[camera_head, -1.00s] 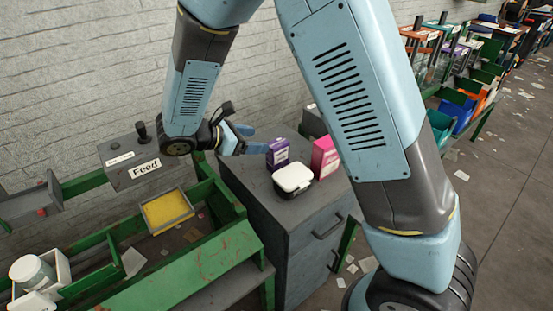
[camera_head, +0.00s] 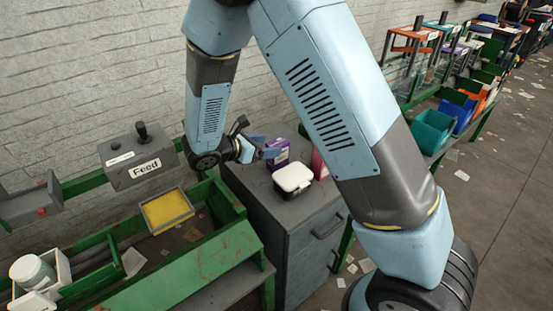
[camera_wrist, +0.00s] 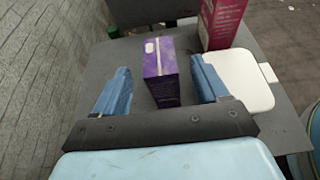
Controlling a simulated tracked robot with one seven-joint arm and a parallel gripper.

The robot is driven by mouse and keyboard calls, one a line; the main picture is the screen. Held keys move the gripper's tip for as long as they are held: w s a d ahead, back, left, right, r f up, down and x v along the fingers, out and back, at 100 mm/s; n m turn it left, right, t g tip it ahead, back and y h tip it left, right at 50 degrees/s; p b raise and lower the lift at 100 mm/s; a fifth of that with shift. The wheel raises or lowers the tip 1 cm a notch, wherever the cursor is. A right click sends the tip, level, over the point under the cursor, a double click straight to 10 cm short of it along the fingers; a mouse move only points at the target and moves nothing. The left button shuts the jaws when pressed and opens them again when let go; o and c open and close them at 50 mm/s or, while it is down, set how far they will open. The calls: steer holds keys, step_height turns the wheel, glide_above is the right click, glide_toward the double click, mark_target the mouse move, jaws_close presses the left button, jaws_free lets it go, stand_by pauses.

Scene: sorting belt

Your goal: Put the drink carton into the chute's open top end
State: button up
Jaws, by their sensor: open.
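A purple carton (camera_head: 277,152) with a white patch stands upright on the grey cabinet top (camera_head: 240,180). In the wrist view this carton (camera_wrist: 160,72) stands between the two blue fingers of my gripper (camera_wrist: 160,68), with a gap on either side. My gripper (camera_head: 264,146) is open and holds nothing. A taller pink carton (camera_head: 318,162) stands to the right, partly hidden by my arm; it also shows beyond the right finger in the wrist view (camera_wrist: 222,22). I cannot tell from any label which one is the drink carton. I cannot clearly make out the chute.
A white-lidded black box (camera_head: 293,178) sits close to the purple carton, beside my right finger in the wrist view (camera_wrist: 240,82). A green-framed trough (camera_head: 190,245) with a yellow-filled tray (camera_head: 167,210) and a Feed control box (camera_head: 138,163) stand left. Coloured bins (camera_head: 432,130) stand right.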

mark_target(273, 145)
steer(key=shift+x, duration=2.55)
steer(key=shift+c, duration=0.4)
steer(key=shift+r, duration=0.1)
jaws_close()
